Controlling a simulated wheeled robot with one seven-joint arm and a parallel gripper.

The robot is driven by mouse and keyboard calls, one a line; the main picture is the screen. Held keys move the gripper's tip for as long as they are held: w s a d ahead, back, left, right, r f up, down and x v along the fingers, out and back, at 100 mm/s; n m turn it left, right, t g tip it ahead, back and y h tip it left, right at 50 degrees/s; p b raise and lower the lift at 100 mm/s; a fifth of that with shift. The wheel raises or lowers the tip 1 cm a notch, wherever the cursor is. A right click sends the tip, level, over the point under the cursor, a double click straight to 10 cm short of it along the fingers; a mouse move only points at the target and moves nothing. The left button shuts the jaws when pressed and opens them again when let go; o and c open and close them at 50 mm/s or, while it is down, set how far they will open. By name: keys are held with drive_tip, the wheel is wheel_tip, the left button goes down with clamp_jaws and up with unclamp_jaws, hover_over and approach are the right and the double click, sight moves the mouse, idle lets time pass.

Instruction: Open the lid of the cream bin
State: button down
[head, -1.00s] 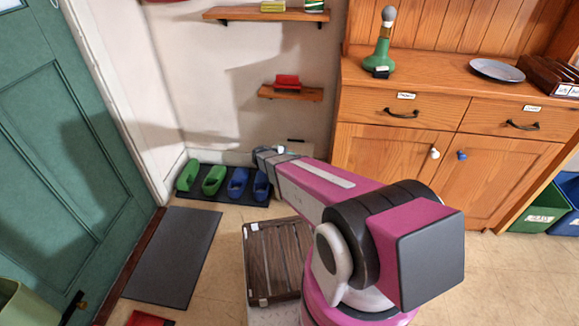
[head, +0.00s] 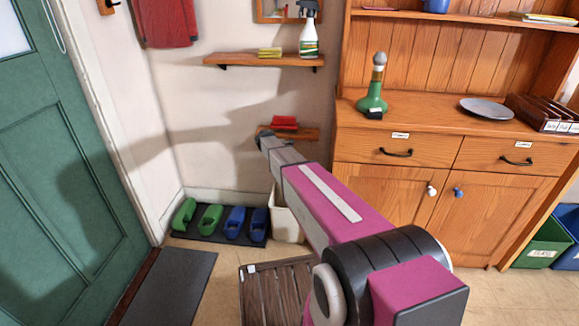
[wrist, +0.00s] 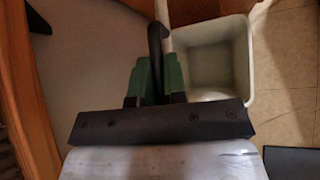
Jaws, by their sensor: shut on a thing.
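The cream bin (head: 287,222) stands on the floor against the wall, partly hidden behind my arm in the head view. In the wrist view its open mouth (wrist: 212,52) is right of my gripper, with the inside showing. My gripper (wrist: 157,65) has its green fingers closed around a dark bar (wrist: 155,45). A thin pale strip (wrist: 166,14) beside the bar looks like the lid seen edge-on, raised at the left side of the opening. In the head view the fingertips and the lid are hidden.
Green and blue shoes (head: 222,222) stand on a mat left of the bin. A small shelf with a red item (head: 285,123) is close behind my wrist. The wooden dresser (head: 385,195) is on the right. A slatted brown crate (head: 272,292) is in front.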

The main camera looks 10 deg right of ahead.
drive_tip(key=shift+w+d+r, duration=0.15)
drive_tip(key=shift+w, duration=0.25)
drive_tip(key=shift+w+d+r, duration=0.1)
drive_tip(key=shift+w, duration=0.25)
drive_tip(key=c, duration=1.2)
unclamp_jaws()
drive_tip(key=shift+o, duration=0.2)
drive_tip(key=v, duration=1)
drive_tip(key=shift+a+r, duration=0.25)
drive_tip(key=shift+a, duration=0.1)
